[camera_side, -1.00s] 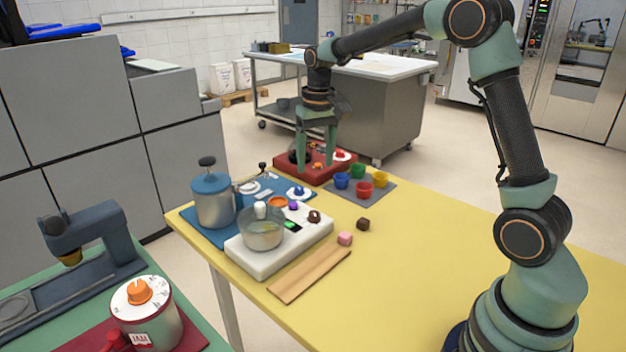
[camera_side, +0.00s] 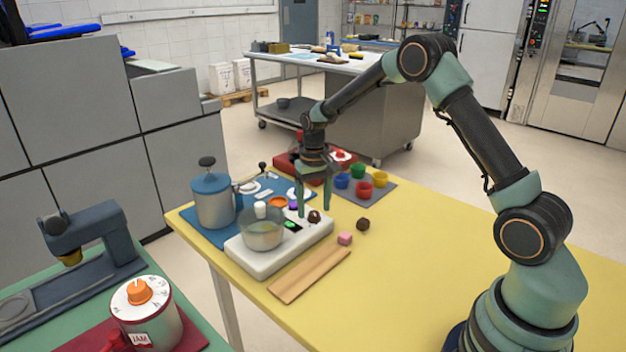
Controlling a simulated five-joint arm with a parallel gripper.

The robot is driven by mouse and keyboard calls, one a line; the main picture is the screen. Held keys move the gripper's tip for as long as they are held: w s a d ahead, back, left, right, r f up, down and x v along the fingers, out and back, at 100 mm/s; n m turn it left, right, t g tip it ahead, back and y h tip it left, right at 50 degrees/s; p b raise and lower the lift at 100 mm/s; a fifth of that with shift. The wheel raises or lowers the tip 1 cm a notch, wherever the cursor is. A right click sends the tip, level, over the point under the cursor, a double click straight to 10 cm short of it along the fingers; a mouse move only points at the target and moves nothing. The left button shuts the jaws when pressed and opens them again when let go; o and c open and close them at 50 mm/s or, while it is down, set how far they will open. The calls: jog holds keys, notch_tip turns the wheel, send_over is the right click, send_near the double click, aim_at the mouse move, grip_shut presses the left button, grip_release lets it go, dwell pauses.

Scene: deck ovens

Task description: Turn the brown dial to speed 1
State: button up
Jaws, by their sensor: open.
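The brown dial (camera_side: 314,216) is a small dark knob at the right end of a white mixer base (camera_side: 262,258). My gripper (camera_side: 315,209) points straight down over that end of the base. Its two green fingers are apart, and in the picture one shows to each side of the dial. I cannot tell whether the fingertips are level with the dial or touch it. The dial's speed marks are too small to read. A glass bowl (camera_side: 262,236) and a green display (camera_side: 292,225) are also on the base.
A blue-lidded pot (camera_side: 212,200) stands left of the base. Several coloured cups (camera_side: 365,188) sit on a grey mat behind to the right. The yellow table is clear on the right.

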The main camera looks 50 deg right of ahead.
jog(key=shift+f, duration=0.7)
grip_shut()
jog(key=m, duration=0.3)
jog(key=shift+m, duration=2.3)
jog(key=shift+r, duration=0.1)
